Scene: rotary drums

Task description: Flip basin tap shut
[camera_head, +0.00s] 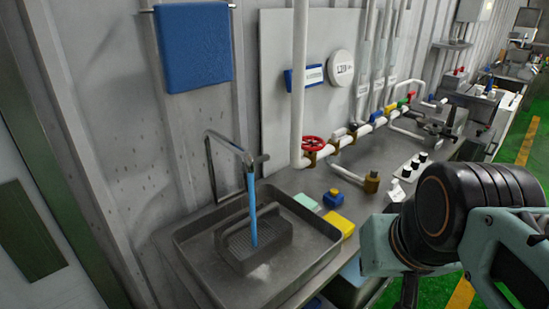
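The basin tap (229,146) is a grey bent pipe rising at the back of the basin, with its spout over the basin. A small dark lever (262,158) sticks out to the right at the spout end. A blue stream of water (253,212) runs from the spout down into the grey metal basin (190,272). My arm (450,215) shows at the lower right, well apart from the tap. The fingers of my gripper are not visible.
A dark slotted box (268,244) sits in the basin under the stream. A yellow sponge (340,223) and a blue-and-yellow block (333,197) lie to its right. A red valve wheel (314,143) and white pipes stand behind. A blue towel (194,47) hangs above.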

